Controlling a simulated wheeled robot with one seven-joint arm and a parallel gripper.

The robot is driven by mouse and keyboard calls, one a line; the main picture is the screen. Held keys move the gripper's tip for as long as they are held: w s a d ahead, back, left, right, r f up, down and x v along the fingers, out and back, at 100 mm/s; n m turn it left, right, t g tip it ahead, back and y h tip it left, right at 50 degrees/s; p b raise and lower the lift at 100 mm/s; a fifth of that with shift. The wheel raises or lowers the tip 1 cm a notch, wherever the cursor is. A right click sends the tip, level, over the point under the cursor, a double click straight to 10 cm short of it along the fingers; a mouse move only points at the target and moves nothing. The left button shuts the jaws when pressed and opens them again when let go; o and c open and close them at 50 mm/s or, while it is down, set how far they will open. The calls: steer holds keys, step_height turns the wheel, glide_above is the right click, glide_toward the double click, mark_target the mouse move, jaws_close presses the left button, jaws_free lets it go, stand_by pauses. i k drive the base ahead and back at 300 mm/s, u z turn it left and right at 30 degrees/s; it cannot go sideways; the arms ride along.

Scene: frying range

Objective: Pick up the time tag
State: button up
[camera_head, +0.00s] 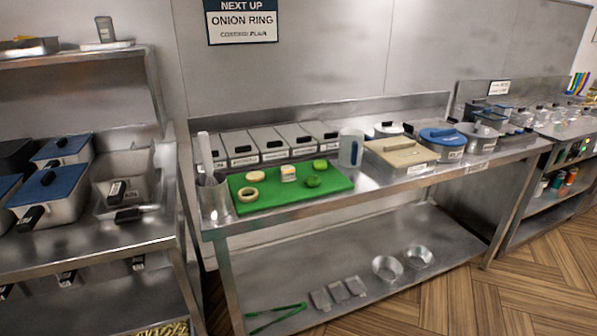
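I cannot surely pick out the time tag. A small white and yellow block (289,173) stands at the back middle of the green cutting board (262,204) and may be it, but it is too small to read. Pale and green round pieces lie around it on the board, including a pale ring (248,194) at the front left. My gripper is not in view.
A metal container (214,198) with upright tools stands left of the board. Behind are labelled lidded bins (273,143). To the right are a clear jug (351,149), a beige-lidded pan (400,152) and a blue-lidded pot (442,140). Wooden floor (480,295) is open in front.

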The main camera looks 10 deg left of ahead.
mark_target(289, 174)
steer(key=i, duration=0.85)
steer(key=u, duration=0.1)
